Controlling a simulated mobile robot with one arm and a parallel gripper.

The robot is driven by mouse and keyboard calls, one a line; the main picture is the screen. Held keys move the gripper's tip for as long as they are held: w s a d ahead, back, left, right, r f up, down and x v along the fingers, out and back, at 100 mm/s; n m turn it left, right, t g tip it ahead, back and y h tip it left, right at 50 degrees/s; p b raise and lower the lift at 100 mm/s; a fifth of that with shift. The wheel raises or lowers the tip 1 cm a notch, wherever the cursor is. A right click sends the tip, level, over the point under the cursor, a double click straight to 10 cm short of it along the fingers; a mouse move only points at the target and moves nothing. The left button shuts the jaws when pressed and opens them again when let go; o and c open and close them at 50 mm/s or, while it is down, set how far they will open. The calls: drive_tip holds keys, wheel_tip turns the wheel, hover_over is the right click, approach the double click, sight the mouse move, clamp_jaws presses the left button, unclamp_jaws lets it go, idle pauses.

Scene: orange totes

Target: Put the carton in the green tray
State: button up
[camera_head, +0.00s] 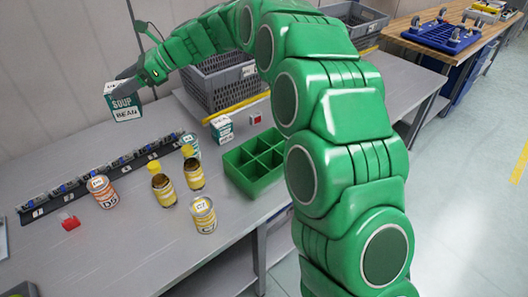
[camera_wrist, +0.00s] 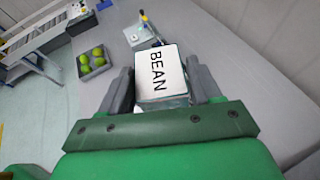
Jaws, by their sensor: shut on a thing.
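A white and teal carton (camera_head: 124,103) marked SOUP and BEAN is in my gripper (camera_head: 127,82), held above the far left of the table. In the wrist view the carton (camera_wrist: 159,72) sits between the two grey fingers (camera_wrist: 158,92), with its white BEAN face showing. The fingers are shut on its sides. The green tray (camera_head: 254,163), divided into several compartments, stands on the table to the right, well away from my gripper. Its visible compartments look empty. My arm arches over the area behind the tray.
Another small teal and white carton (camera_head: 222,129) stands behind the green tray. A black rail (camera_head: 100,177) crosses the table. A grey crate (camera_head: 217,82) stands at the back.

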drive_tip(key=w+d+m+t, duration=0.3)
drive_tip(key=d, duration=2)
drive_tip(key=s+d+m+t+y, duration=0.1)
drive_tip(key=s+d+t, duration=0.1)
drive_tip(key=s+d, duration=0.45)
drive_tip(key=s+d+m+t, duration=0.1)
drive_tip(key=s+d, duration=0.2)
drive_tip(key=d, duration=0.7)
drive_tip(key=w+a+f, duration=0.4)
drive_tip(key=w+f, duration=0.8)
drive_tip(key=f, duration=0.1)
drive_tip(key=shift+f, duration=0.25)
drive_tip(key=shift+w+a+f, duration=0.15)
drive_tip(key=shift+w+f, duration=0.65)
drive_tip(key=shift+f, duration=1.5)
